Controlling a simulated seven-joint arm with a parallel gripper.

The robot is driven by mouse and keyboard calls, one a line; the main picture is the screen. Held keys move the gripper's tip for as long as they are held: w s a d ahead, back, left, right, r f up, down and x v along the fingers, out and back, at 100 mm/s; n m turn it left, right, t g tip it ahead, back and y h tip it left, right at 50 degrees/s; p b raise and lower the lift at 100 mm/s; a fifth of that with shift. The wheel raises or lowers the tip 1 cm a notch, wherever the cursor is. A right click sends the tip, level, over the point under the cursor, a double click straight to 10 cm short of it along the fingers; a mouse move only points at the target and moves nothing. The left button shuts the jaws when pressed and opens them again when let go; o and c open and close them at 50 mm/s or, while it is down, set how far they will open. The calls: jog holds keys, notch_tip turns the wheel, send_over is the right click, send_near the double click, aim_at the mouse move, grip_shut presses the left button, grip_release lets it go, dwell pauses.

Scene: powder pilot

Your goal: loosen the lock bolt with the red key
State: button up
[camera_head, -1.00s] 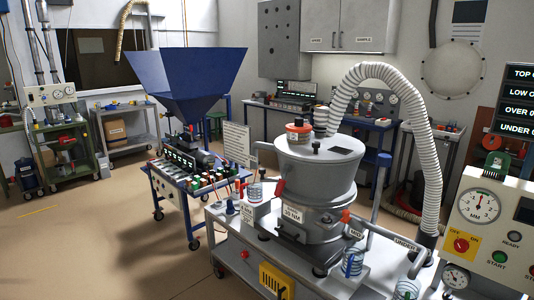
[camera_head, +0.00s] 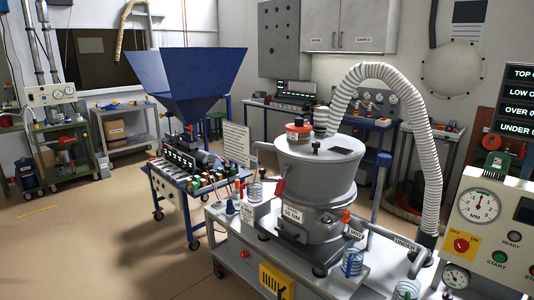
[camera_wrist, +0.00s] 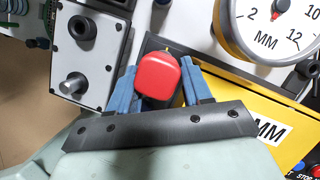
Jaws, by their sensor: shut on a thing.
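In the wrist view, my gripper (camera_wrist: 159,86) has two blue fingers closed on either side of a red key (camera_wrist: 157,76). The rounded red head shows between the fingers, and the rest of the key is hidden. A grey plate (camera_wrist: 98,52) to the left carries a black round part (camera_wrist: 82,27) and a silver round stud (camera_wrist: 74,85). I cannot tell whether either is the lock bolt. The red key is apart from both in the picture. I cannot make out my gripper in the head view.
A round MM gauge (camera_wrist: 270,22) and a yellow panel (camera_wrist: 235,105) lie close on the right in the wrist view. In the head view, a grey round machine (camera_head: 316,170) with a white hose (camera_head: 427,150) stands on a bench. Bare floor (camera_head: 90,235) lies left.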

jog(key=shift+f, duration=0.1)
jog(key=o, duration=1.3)
